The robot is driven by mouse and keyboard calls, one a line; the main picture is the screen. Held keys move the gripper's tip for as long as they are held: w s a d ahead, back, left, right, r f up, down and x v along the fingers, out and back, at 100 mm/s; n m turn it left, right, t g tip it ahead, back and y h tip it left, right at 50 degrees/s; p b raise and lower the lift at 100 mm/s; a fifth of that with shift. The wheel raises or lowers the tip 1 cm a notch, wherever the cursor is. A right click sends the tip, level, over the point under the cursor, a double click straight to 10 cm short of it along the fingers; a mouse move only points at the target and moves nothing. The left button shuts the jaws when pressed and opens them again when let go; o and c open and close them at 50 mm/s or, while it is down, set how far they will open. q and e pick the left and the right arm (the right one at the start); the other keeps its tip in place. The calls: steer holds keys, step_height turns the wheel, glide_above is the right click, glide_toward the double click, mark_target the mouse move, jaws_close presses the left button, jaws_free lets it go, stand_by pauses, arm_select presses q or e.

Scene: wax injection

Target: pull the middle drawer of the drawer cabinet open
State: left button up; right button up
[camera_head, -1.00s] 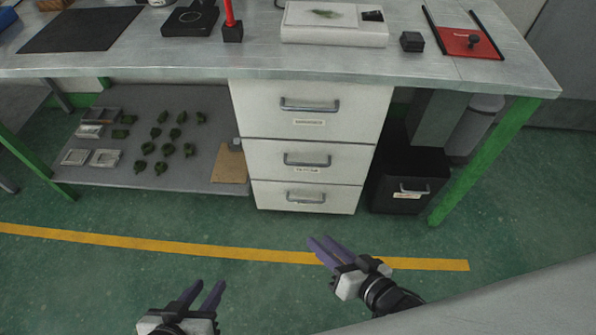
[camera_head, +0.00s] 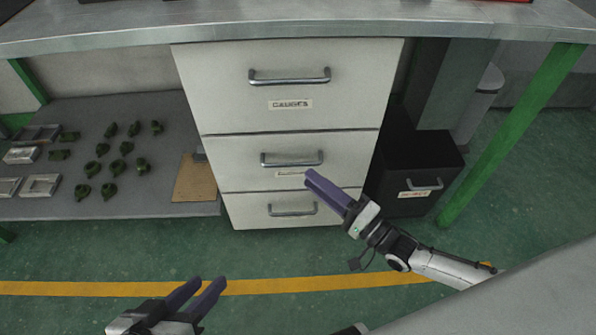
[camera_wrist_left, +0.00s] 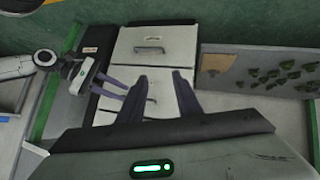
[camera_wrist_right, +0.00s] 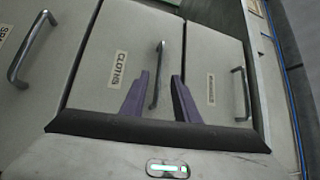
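The white drawer cabinet (camera_head: 225,100) stands under the workbench with its drawers shut. Its middle drawer (camera_head: 225,165) has a grey bar handle (camera_head: 291,161) and a label partly hidden by my right gripper. My right gripper (camera_head: 313,184) is in front of the middle drawer's lower right part. In the right wrist view, the handle (camera_wrist_right: 157,75) of the drawer labelled CLOTHS (camera_wrist_right: 117,69) appears between its open, empty fingers (camera_wrist_right: 161,88); contact cannot be told. My left gripper (camera_head: 208,287) is open and empty, low and left of the cabinet; its fingers (camera_wrist_left: 159,85) show apart in the left wrist view.
The top drawer (camera_head: 290,65) is labelled GAUGES; the bottom drawer (camera_head: 245,212) is below. A black box with a handle (camera_head: 415,170) and a green table leg (camera_head: 510,140) stand at right. A low shelf (camera_head: 110,208) with green parts and trays is at left. Floor in front is clear.

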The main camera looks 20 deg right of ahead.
steer(key=b+x, duration=0.1)
steer(key=x, duration=0.4)
steer(key=shift+w+a, duration=0.2)
steer(key=shift+w, duration=0.15)
jaws_close()
